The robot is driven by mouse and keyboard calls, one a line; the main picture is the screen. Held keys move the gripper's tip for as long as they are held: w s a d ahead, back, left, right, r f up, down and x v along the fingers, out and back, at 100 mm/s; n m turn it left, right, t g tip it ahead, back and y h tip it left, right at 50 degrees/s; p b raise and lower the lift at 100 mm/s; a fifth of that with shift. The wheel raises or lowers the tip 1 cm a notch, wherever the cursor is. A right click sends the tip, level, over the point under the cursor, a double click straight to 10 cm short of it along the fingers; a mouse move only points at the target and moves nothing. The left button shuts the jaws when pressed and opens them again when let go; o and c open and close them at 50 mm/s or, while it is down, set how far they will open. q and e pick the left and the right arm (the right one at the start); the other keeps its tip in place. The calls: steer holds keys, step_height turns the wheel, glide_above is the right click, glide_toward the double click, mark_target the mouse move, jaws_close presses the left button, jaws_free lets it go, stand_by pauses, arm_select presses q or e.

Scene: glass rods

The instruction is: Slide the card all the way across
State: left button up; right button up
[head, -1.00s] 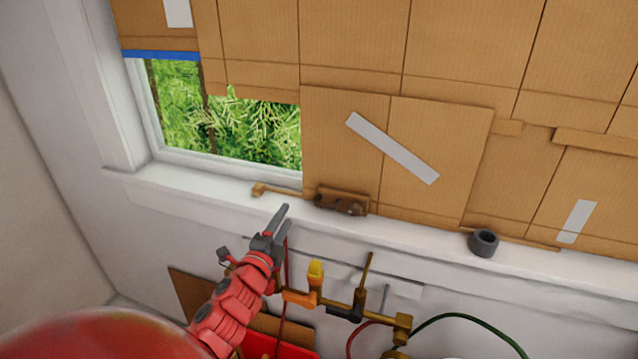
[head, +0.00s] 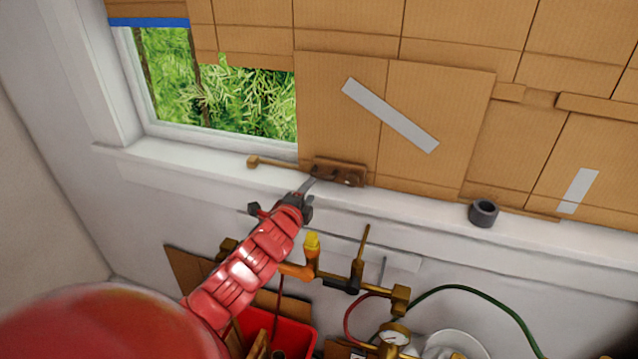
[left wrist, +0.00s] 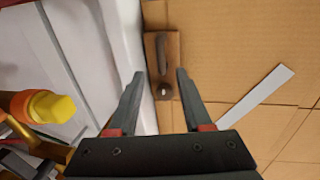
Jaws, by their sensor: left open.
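The card is a tan cardboard panel (head: 440,120) with a grey tape strip, standing on the sill against the window, its left edge bordering the uncovered glass. A brown handle block (head: 350,174) sits at its lower left corner. My left gripper (head: 312,186) is open at the sill, just below and left of the block. In the left wrist view, the block (left wrist: 163,50) shows between and beyond the open fingertips (left wrist: 160,76); I cannot tell whether they touch it. The card (left wrist: 225,45) fills the right side there. My right gripper is not in view.
The uncovered window (head: 220,85) shows greenery at left. A thin brown rod (head: 275,162) lies along the sill (head: 180,158) left of the block. A dark ring (head: 483,213) stands on the sill at right. Brass pipes with a yellow-capped valve (head: 312,244) are below.

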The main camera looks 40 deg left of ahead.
mark_target(320, 177)
arm_select(q)
steer(key=p+x, duration=0.2)
steer(key=x, duration=0.4)
steer(key=shift+w+a+r, duration=0.1)
steer(key=shift+w+a, duration=0.1)
steer(key=shift+w, duration=0.2)
steer(key=shift+w+a+f, duration=0.15)
steer(key=shift+w+f, duration=0.15)
steer(key=shift+w, duration=0.35)
jaws_close()
stand_by(0.6)
